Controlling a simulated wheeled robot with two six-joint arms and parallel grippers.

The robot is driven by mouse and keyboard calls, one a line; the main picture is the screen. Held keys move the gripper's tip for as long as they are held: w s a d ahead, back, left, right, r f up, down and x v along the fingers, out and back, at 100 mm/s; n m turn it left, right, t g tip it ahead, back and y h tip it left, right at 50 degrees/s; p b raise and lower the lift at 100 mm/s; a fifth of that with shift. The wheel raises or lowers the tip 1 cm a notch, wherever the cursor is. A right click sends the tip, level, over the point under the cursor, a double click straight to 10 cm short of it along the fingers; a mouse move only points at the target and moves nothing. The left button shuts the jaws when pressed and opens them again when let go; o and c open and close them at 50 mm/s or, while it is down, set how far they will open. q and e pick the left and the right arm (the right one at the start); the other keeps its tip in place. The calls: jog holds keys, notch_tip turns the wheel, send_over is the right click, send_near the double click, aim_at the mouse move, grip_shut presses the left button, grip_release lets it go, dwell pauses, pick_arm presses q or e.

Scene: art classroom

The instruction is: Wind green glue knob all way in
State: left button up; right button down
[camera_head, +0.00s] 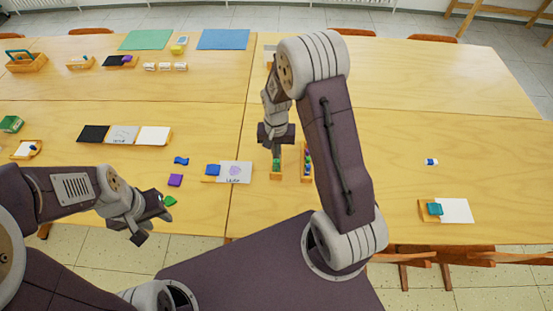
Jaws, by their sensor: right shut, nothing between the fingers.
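My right gripper (276,147) points down at the middle of the table, fingers together with nothing between them. It is right over the far end of a narrow wooden tray (276,177), where a small greenish item just below the fingertips is partly hidden. I cannot tell whether the fingers touch it, and a green glue knob cannot be made out at this size. A second narrow tray (306,177) beside it holds several small coloured items. My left gripper (150,219) is open and empty near the table's front edge, close to a small green piece (170,201).
Purple (175,180) and blue (181,161) pieces lie left of a card (236,172) on the table. A wooden tray with a white sheet (457,211) and a small blue-white item (431,162) are at the right. The right-hand tabletop is largely clear.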

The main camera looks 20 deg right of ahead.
jog(key=shift+f+b, duration=0.6)
jog(key=shift+f, duration=0.3)
dwell(0.9)
jog(key=shift+r, duration=0.1)
jog(key=shift+r+p, duration=0.45)
jog(key=shift+p, duration=0.2)
jog(key=shift+c, duration=2)
grip_release()
